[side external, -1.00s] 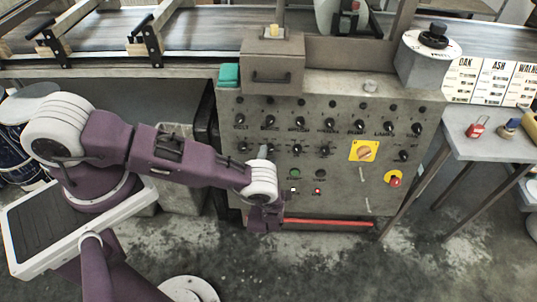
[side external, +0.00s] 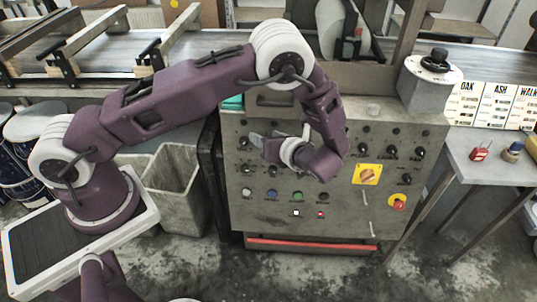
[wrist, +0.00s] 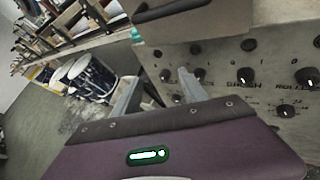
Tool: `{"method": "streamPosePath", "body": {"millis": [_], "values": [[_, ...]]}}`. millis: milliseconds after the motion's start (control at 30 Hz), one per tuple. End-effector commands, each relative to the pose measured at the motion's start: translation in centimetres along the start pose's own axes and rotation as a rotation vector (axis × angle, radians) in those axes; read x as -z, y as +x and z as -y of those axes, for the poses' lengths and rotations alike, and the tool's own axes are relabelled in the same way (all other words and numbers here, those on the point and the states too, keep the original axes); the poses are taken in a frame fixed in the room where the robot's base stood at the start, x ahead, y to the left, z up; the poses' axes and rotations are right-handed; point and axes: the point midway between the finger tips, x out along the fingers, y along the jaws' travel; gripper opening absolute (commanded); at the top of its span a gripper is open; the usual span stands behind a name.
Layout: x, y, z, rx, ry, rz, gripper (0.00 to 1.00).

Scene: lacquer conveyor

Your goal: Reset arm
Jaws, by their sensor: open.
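My gripper (side external: 257,143) is raised in front of the upper middle of the grey control panel (side external: 250,225), pointing left in the side view. In the wrist view, the two grey fingers of my gripper (wrist: 158,88) are apart with nothing between them. No object is held. My purple arm bends over at the elbow, and its forearm hangs down in front of the panel, hiding some of the knobs. I cannot tell how far the fingers are from the panel face.
The panel carries several black knobs (wrist: 245,76), a yellow-plated selector (side external: 367,174) and a red stop button (side external: 398,202). The conveyor (side external: 200,48) runs behind. A grey bin (side external: 172,195) stands left of the panel. A side table (side external: 490,165) with a red padlock (side external: 481,150) stands right.

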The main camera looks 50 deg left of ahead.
Motion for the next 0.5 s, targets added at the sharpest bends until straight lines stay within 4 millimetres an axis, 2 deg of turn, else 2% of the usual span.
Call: {"method": "streamPosePath", "body": {"millis": [33,100,200,333,500], "values": [[-3.0,-1.3,-1.8,-0.037,-0.153,-0.091,0.51],[-6.0,-3.1,-4.8,-0.093,-0.366,-0.222,0.51],[-9.4,-5.9,-9.4,-0.172,-0.671,-0.403,0.51],[-12.3,-9.8,-15.5,-0.268,-1.064,-0.632,0.51],[-13.3,-15.0,-22.4,-0.378,-1.559,-0.931,0.51]]}}
